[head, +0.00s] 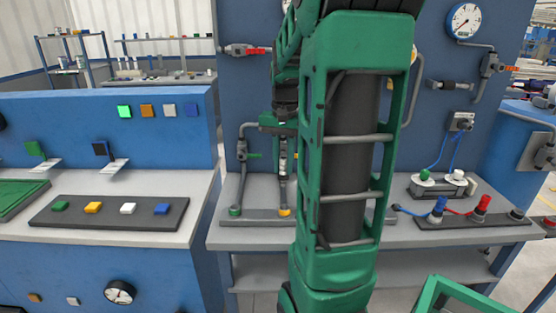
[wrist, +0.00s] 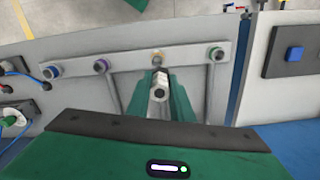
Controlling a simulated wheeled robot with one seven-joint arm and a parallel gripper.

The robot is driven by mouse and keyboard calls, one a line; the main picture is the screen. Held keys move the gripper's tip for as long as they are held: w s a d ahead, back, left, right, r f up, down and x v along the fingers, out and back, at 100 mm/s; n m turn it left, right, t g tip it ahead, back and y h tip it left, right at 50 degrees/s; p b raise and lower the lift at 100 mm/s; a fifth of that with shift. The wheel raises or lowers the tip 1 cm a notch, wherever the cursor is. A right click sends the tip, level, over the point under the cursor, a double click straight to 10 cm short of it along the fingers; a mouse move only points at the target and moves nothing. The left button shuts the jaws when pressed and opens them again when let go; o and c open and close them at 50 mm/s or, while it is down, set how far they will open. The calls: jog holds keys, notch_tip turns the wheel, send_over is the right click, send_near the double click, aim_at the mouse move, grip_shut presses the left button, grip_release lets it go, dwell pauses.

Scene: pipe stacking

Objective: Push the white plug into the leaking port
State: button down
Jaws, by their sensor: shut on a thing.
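My gripper (head: 283,150) points down behind my arm, above the back of the middle bench. In the wrist view my gripper (wrist: 160,92) has its green fingers closed around a pale grey-white cylindrical piece (wrist: 158,95) with a dark spot in its end face. I cannot tell for sure that this is the white plug. Beyond it is the yellow-ringed port (wrist: 157,57), which also shows in the head view (head: 285,212), in line below the gripper. A white-topped knob (head: 458,174) stands on the right rack. No leak is visible.
The manifold bar also has a green-ringed port (wrist: 216,53), a purple-ringed port (wrist: 100,65) and upright pipes beside the gripper. A blue plug (head: 437,207) and a red plug (head: 482,205) stand on the right with cables. The left bench holds a block tray (head: 110,222).

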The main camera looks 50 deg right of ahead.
jog(key=f, duration=0.6)
jog(key=shift+s+d, duration=0.2)
jog(key=shift+d, duration=0.15)
jog(key=shift+f, duration=0.8)
jog(key=shift+a, duration=0.1)
jog(key=shift+f, duration=1.55)
dwell(0.8)
jog(key=c, duration=1.5)
grip_release()
notch_tip(320, 180, up, 11)
jog(key=shift+f, duration=0.1)
